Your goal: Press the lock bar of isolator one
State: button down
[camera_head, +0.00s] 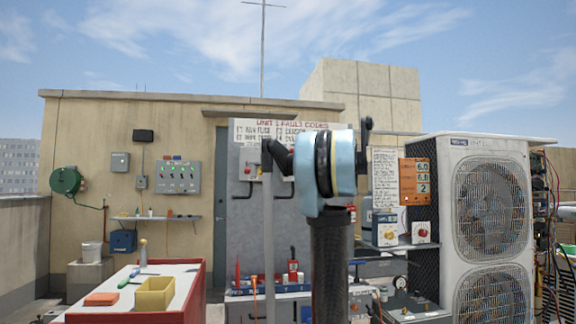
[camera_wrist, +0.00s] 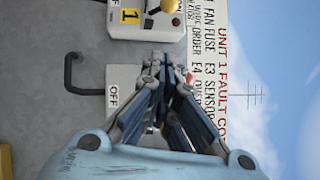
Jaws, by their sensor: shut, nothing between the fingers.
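A small red spot shows beside the right fingertip. In the head view, a white box (camera_head: 248,164) on the grey panel is partly hidden by a black part, and my fingers are hidden. I cannot clearly make out the lock bar.
A black handle (camera_wrist: 70,72) stands out from the grey panel. The fault code sign (camera_wrist: 212,70) is close beside my fingers. In the head view, a condenser (camera_head: 440,190) stands at right and a red cart (camera_head: 190,300) at lower left.

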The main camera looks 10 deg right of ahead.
jog(key=s+a+x, duration=0.1)
jog(key=a+x, duration=0.1)
jog(key=x, duration=1)
jog(key=shift+s+a+r, duration=0.15)
jog(key=shift+s, duration=0.2)
